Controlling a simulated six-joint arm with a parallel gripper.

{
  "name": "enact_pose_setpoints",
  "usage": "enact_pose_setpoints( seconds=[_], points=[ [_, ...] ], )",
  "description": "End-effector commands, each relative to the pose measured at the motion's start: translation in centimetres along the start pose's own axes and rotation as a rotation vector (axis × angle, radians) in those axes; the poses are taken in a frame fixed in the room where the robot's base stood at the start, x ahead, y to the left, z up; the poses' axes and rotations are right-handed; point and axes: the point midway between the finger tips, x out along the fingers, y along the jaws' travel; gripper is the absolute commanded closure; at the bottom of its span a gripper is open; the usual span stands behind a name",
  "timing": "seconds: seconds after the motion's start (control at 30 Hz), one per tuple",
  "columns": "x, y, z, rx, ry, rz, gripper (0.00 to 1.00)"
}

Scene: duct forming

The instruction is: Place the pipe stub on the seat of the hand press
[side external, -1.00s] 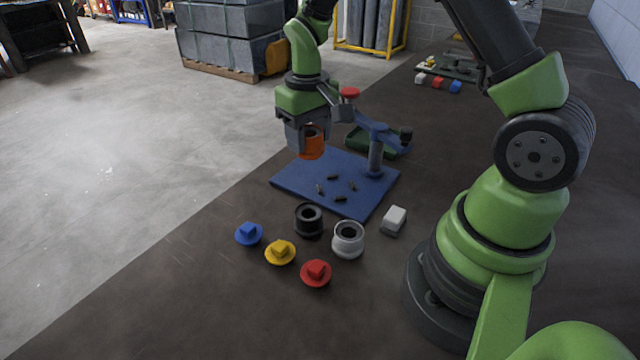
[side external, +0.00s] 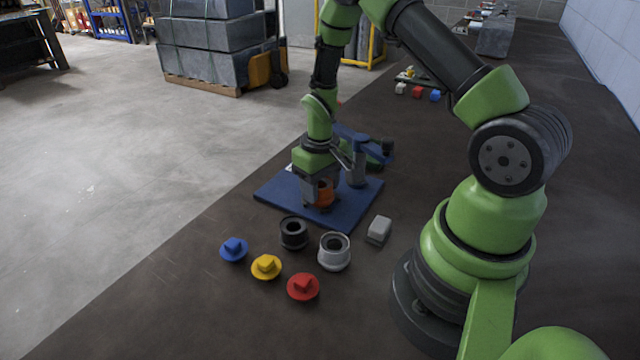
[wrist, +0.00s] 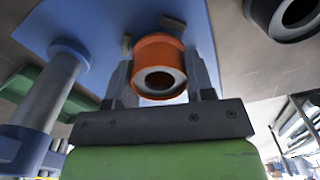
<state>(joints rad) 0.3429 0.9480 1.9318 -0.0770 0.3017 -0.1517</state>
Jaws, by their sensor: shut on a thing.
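The orange pipe stub (side external: 325,194) is held upright between the fingers of my gripper (side external: 319,200), which is shut on it. It also shows in the wrist view (wrist: 160,52), with its dark bore facing the camera. The hand press has a blue base plate (side external: 350,213), a column (side external: 357,165) and a blue lever arm (side external: 347,132). The stub is low over the middle of the plate, among the small dark seat pegs. Two pegs (wrist: 172,22) show beside the stub in the wrist view. I cannot tell whether the stub touches the plate.
In front of the plate stand a black ring (side external: 294,233), a white ring (side external: 334,251) and a pale grey block (side external: 379,230). Blue (side external: 234,249), yellow (side external: 266,267) and red (side external: 303,287) caps lie nearer. The press column stands close to the right of my gripper.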

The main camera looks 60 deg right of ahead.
Motion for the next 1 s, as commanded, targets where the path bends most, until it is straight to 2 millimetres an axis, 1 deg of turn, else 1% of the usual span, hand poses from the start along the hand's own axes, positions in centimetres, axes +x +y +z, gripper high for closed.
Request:
enact_pose_setpoints(
  seconds=[0.27, 0.3, 0.37, 0.4, 0.67, 0.77, 0.87, 1.0],
  points=[
    [0.2, 0.0, 0.0, 0.0, 0.0, 0.0, 0.76],
    [0.2, 0.0, 0.0, 0.0, 0.001, 0.0, 0.44],
    [0.2, 0.0, 0.0, 0.0, 0.001, 0.0, 0.31],
    [0.2, 0.0, 0.0, 0.0, 0.001, 0.0, 0.26],
    [0.1, 0.0, 0.0, 0.0, 0.001, 0.0, 0.26],
    [-0.5, 0.0, -0.1, -0.001, 0.003, 0.0, 0.26],
    [-1.9, 0.0, -0.1, -0.002, 0.006, 0.001, 0.26],
    [-4.9, 0.0, -0.2, 0.0, 0.009, 0.001, 0.26]
  ],
)
